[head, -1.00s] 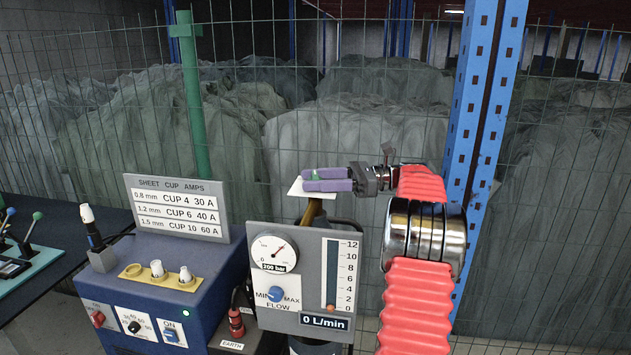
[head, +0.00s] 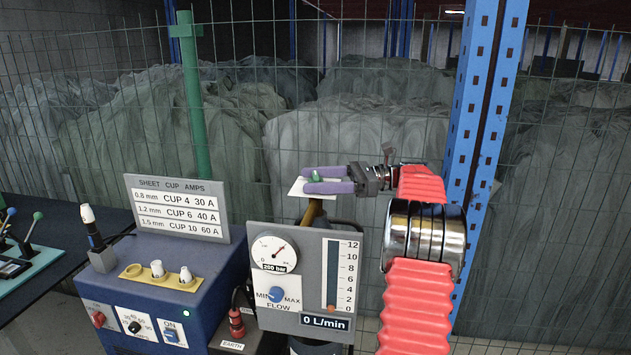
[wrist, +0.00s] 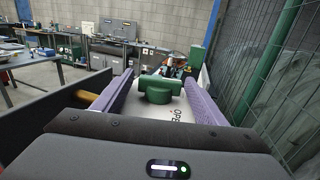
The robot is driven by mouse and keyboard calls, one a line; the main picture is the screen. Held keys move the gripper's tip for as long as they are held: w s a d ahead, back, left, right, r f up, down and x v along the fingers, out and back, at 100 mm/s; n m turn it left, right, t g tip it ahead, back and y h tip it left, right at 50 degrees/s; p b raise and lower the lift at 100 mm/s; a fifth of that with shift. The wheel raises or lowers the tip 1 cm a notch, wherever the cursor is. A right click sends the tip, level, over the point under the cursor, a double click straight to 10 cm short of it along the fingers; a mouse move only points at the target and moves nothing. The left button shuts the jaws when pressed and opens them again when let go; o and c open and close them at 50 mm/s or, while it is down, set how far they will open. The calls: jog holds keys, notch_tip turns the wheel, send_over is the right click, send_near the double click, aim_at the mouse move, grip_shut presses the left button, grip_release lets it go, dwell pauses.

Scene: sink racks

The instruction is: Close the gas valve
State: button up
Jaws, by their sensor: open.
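The gas valve is a green handle (head: 317,176) on a white plate (head: 297,189), on top of the post behind the flow panel. In the wrist view, the green handle (wrist: 158,94) shows a round hub and a bar lying across the picture. Part of the word "OPEN" shows on the plate beside it. My gripper (head: 308,179) is open, with its two purple fingers either side of the handle. In the wrist view my gripper (wrist: 164,80) has the handle between the fingers. I cannot tell whether either finger touches the bar.
The flow panel (head: 338,245) below reads 0 L/min, and its gauge (head: 274,253) is labelled 200 bar. A blue welding unit (head: 185,280) with a cup chart (head: 177,210) stands left. A wire fence and a blue rack post (head: 480,130) are close behind and right.

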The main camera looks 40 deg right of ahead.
jog(key=shift+v, duration=3.75)
jog(key=shift+c, duration=0.2)
